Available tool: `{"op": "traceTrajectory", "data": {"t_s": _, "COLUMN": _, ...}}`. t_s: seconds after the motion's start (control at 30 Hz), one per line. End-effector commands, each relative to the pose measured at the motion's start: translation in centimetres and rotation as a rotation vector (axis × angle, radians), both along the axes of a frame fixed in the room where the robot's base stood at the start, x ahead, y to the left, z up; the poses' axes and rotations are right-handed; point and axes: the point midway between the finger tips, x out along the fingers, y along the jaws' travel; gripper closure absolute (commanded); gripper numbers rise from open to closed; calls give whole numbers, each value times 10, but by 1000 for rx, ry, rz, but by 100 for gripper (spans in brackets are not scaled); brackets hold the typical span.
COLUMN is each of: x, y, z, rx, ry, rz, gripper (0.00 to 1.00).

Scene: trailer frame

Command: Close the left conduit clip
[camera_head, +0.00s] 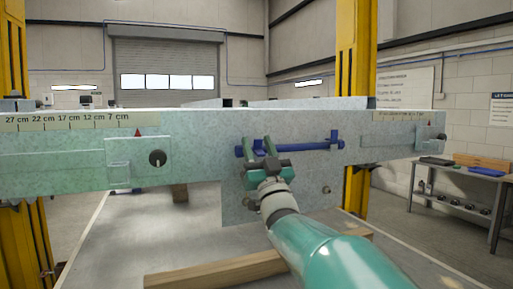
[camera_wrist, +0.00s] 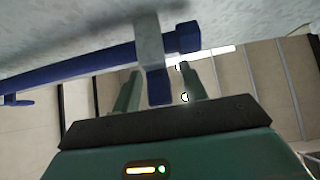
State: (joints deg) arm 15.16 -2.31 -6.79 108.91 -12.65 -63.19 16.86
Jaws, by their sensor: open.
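A blue conduit (camera_head: 305,146) runs along the face of the grey-green trailer beam (camera_head: 205,140). A blue clip (camera_head: 335,138) shows at its right end. My gripper (camera_head: 257,147) is at the conduit's left end and hides most of the left clip there. In the wrist view, a grey strap (camera_wrist: 149,42) crosses the blue conduit (camera_wrist: 75,69), and a blue tab (camera_wrist: 159,87) hangs below it. My green gripper fingers (camera_wrist: 160,72) are open, one on each side of the tab. I cannot tell whether they touch it or how far the clip is open.
A plate with a black knob (camera_head: 157,158) is on the beam's left part. A wooden bar (camera_head: 210,271) lies below the beam. Yellow posts (camera_head: 357,50) stand behind it. A workbench (camera_head: 465,172) with items stands at the right.

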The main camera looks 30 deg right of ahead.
Motion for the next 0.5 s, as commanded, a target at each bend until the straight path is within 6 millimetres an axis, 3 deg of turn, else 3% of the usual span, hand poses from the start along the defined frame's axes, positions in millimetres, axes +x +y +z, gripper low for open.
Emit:
{"op": "traceTrajectory", "data": {"t_s": 0.13, "x": 0, "y": 0, "z": 0, "rx": 0, "ry": 0, "rz": 0, "gripper": 57}}
{"op": "traceTrajectory", "data": {"t_s": 0.33, "x": 0, "y": 0, "z": 0, "rx": 0, "ry": 0, "rz": 0, "gripper": 97}}
{"op": "traceTrajectory", "data": {"t_s": 0.5, "x": 0, "y": 0, "z": 0, "rx": 0, "ry": 2, "rz": 0, "gripper": 100}}
